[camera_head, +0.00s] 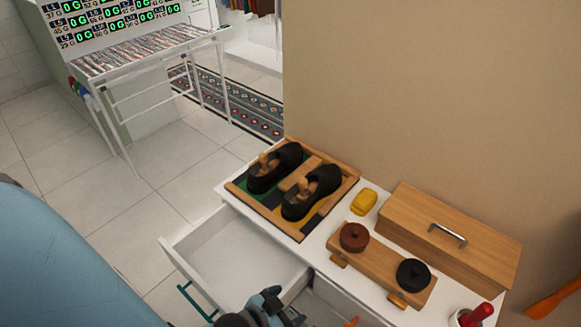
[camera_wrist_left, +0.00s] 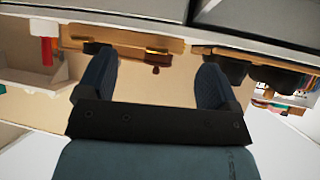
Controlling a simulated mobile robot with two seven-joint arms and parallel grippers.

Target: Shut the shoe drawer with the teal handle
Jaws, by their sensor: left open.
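The shoe drawer (camera_head: 240,255) in the white cabinet stands pulled out at the left, and its visible interior looks empty. Its teal handle (camera_head: 193,303) is on its front, partly cut off by the lower picture edge. My left gripper (camera_head: 285,306) is at the bottom of the head view, to the right of the teal handle and apart from it. In the left wrist view its two dark fingers (camera_wrist_left: 155,70) are spread with nothing between them. The teal handle cannot be made out there. My right gripper is not in view.
The cabinet top holds a tray with black shoes (camera_head: 292,233), a yellow item (camera_head: 364,201), a wooden stand (camera_head: 350,262) with two round tins, and a wooden box (camera_head: 450,237). An orange handle (camera_head: 351,322) shows right of my gripper. Tiled floor left of the drawer is clear.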

